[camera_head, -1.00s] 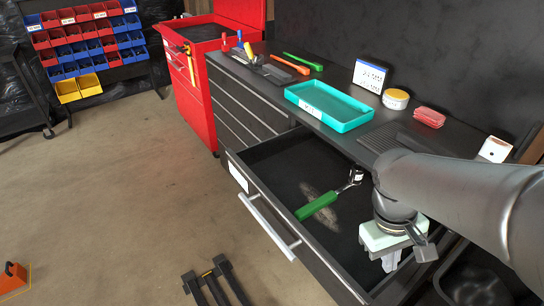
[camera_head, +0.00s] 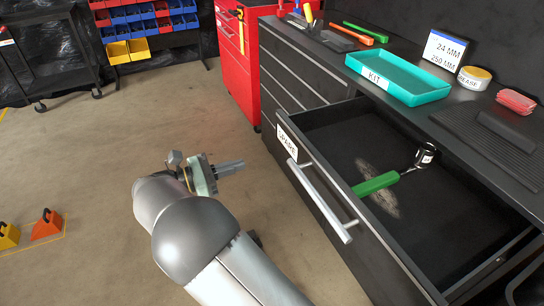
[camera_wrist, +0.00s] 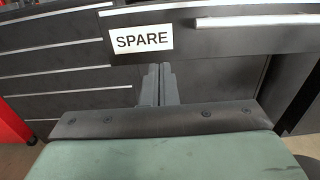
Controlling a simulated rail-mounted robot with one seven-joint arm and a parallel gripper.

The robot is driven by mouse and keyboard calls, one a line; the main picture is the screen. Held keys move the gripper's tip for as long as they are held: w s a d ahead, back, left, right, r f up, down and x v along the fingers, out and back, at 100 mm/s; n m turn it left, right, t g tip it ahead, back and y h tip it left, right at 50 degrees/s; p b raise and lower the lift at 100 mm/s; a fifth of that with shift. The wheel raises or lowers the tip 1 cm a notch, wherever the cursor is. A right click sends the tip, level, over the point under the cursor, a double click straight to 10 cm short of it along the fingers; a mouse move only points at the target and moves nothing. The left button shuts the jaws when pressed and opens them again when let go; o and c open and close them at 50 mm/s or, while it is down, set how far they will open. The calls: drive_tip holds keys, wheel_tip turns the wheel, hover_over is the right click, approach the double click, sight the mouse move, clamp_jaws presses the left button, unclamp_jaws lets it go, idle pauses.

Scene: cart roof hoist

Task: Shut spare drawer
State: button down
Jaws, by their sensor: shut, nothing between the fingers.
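The spare drawer (camera_head: 349,217) stands pulled out from the black cabinet, with a white SPARE label (camera_head: 287,138) and a silver bar handle (camera_head: 318,200) on its front. Inside lies a green-handled tool (camera_head: 376,184) with a metal head. My gripper (camera_head: 242,165) is shut and empty, to the left of the drawer front and apart from it in the head view. In the wrist view my gripper's fingers (camera_wrist: 160,72) point at the drawer front just below the SPARE label (camera_wrist: 141,39), with the handle (camera_wrist: 258,21) to the right. Whether they touch it I cannot tell.
A teal KIT tray (camera_head: 398,80) and a grease tin (camera_head: 474,78) sit on the cabinet top. Closed drawers (camera_head: 283,90) lie behind the open one. A red tool cabinet (camera_head: 237,70) stands farther back. Floor to the left is open, with orange and yellow blocks (camera_head: 46,224).

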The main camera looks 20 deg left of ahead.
approach(293, 148)
drive_tip(key=x, duration=0.7)
drive_tip(key=shift+a+f, duration=0.1)
drive_tip(key=shift+f, duration=0.05)
